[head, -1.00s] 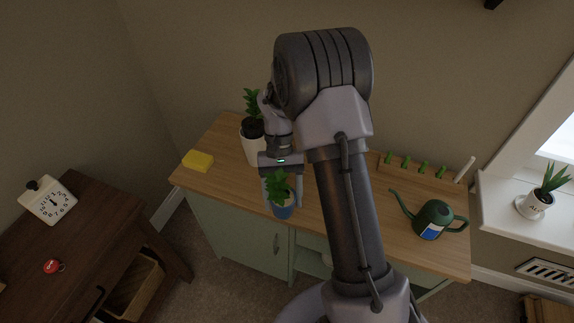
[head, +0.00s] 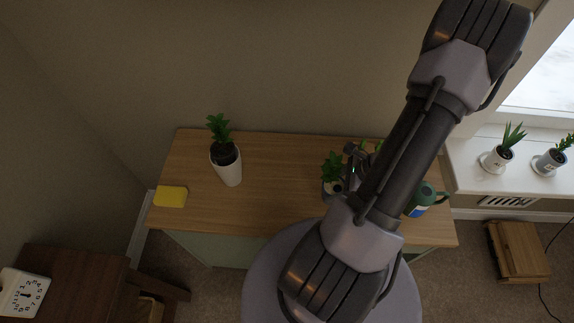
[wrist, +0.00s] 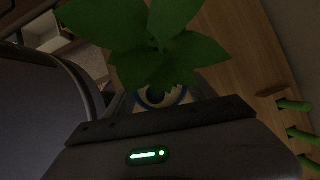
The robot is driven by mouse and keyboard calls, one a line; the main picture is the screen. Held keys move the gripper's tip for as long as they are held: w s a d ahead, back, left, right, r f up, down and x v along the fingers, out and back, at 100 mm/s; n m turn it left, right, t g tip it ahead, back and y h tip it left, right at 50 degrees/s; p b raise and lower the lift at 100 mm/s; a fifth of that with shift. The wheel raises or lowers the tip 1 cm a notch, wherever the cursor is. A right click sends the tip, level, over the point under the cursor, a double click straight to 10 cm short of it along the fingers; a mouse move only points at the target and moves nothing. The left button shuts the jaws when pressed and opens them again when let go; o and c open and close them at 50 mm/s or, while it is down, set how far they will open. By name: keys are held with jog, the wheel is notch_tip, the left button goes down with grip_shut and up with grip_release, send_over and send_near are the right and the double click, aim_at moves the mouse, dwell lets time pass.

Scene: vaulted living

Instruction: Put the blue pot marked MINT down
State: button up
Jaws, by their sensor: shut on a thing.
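The blue pot marked MINT (head: 328,189) is partly hidden by my arm in the head view, and I cannot read its marking. Its leafy green plant (head: 333,167) shows above it. In the wrist view the leaves (wrist: 145,40) fill the upper middle, and the pot's blue rim (wrist: 182,97) shows below them. My gripper (head: 343,186) is shut on the pot, right of the middle of the wooden top (head: 275,180). I cannot tell whether the pot touches the top.
A white pot with a plant (head: 228,167) stands left of centre, and a yellow sponge (head: 171,197) lies at the left end. Green pegs (wrist: 295,105) line the back. Potted plants (head: 497,160) stand on the windowsill.

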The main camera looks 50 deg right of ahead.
jog(key=w+a+b, duration=0.1)
jog(key=w+a, duration=0.1)
jog(key=w, duration=0.2)
jog(key=w+a+f+b, duration=0.1)
jog(key=w+a, duration=0.1)
jog(key=w, duration=0.3)
jog(key=w+a+f+b, duration=0.1)
jog(key=w+a, duration=0.1)
jog(key=w, duration=0.2)
jog(key=shift+w+a, duration=0.25)
jog(key=shift+w, duration=0.15)
jog(key=shift+f+b, duration=0.95)
jog(key=shift+f, duration=0.7)
jog(key=o, duration=1.8)
